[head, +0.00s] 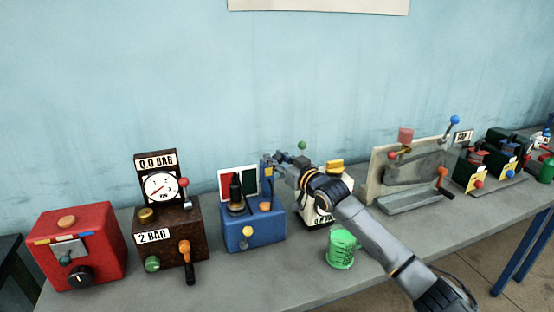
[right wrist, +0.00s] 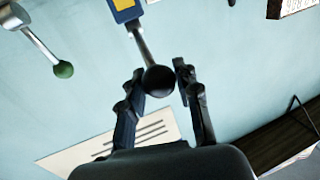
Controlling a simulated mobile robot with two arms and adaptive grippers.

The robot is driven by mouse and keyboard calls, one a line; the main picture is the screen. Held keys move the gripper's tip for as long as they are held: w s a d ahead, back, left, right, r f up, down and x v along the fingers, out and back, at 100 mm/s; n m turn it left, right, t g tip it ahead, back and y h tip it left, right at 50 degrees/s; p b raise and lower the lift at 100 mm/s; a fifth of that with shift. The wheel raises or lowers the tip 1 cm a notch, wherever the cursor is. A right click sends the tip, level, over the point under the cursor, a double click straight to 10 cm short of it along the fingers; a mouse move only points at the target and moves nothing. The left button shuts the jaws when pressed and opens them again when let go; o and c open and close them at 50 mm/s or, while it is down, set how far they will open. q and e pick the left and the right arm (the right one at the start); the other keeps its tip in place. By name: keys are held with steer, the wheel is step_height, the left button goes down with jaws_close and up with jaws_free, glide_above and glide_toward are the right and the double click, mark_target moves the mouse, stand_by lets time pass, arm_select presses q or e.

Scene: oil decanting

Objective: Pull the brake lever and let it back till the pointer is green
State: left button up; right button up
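A blue box (head: 253,232) on the bench carries a panel with red and green fields (head: 238,181), likely the brake gauge; I cannot make out its pointer. A blue post with a yellow mark (head: 268,172) stands at its right side. In the right wrist view a steel rod with a black ball knob (right wrist: 160,81) runs from a blue, yellow-marked part (right wrist: 125,9). My right gripper (right wrist: 161,72) has its fingertips on either side of this knob; whether they press on it is unclear. In the head view this gripper (head: 280,159) hides the knob. My left gripper is out of view.
Left stand a brown gauge box (head: 168,243) and a red box (head: 77,248). A green cup (head: 341,250) sits under my right forearm. Right is a grey panel device (head: 410,172) with levers. A green-ball lever (head: 301,146) rises behind my gripper. The bench front (head: 290,277) is clear.

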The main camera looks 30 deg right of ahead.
jaws_close()
